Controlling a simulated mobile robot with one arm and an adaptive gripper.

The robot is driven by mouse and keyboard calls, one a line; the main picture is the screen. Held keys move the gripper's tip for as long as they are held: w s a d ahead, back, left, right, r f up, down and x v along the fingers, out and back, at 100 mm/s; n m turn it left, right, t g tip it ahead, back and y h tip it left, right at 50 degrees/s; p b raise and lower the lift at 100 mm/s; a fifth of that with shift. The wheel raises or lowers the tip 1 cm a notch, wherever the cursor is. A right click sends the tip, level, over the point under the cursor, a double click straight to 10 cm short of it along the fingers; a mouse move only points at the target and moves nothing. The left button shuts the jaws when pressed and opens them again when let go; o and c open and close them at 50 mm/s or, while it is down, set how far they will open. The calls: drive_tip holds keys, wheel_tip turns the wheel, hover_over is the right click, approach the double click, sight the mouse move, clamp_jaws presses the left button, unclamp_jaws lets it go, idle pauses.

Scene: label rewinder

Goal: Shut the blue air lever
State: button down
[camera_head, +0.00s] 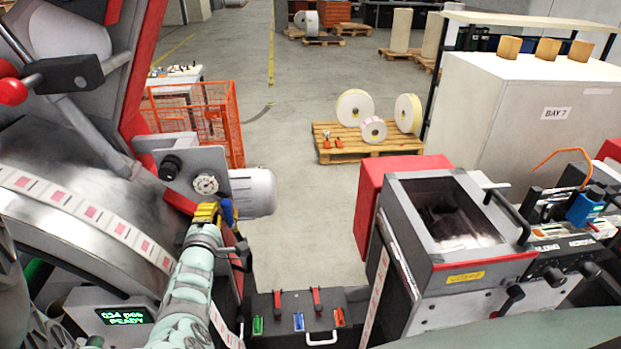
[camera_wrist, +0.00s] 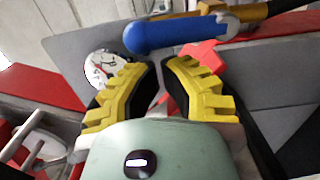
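The blue air lever (camera_wrist: 180,34) lies nearly level across the top of the wrist view, just beyond my fingertips. Its right end meets a brass-coloured fitting (camera_wrist: 252,12). In the head view the blue lever (camera_head: 228,213) shows just right of my gripper (camera_head: 207,212), beside the machine's grey panel. In the wrist view my gripper (camera_wrist: 161,66) has yellow ridged fingers with a narrow gap between their tips. Nothing is held between them. The lever is not between the fingers, and whether a fingertip touches it cannot be told.
A round gauge (camera_head: 205,184) and a black knob (camera_head: 170,167) sit on the panel beside the lever. A grey motor (camera_head: 254,192) stands out to the right. A red part (camera_wrist: 204,56) lies close behind the fingers. A black toolbox (camera_head: 275,322) sits below.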

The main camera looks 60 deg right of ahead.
drive_tip(key=shift+s+d+m, duration=0.15)
drive_tip(key=shift+s+m, duration=0.05)
drive_tip(key=shift+m, duration=0.2)
drive_tip(key=shift+r+m+b, duration=0.1)
drive_tip(key=shift+m+b, duration=0.3)
drive_tip(key=shift+b, duration=0.05)
drive_tip(key=shift+s+d+m+b, duration=0.2)
drive_tip(key=shift+m+b, duration=0.25)
drive_tip(key=shift+m, duration=0.25)
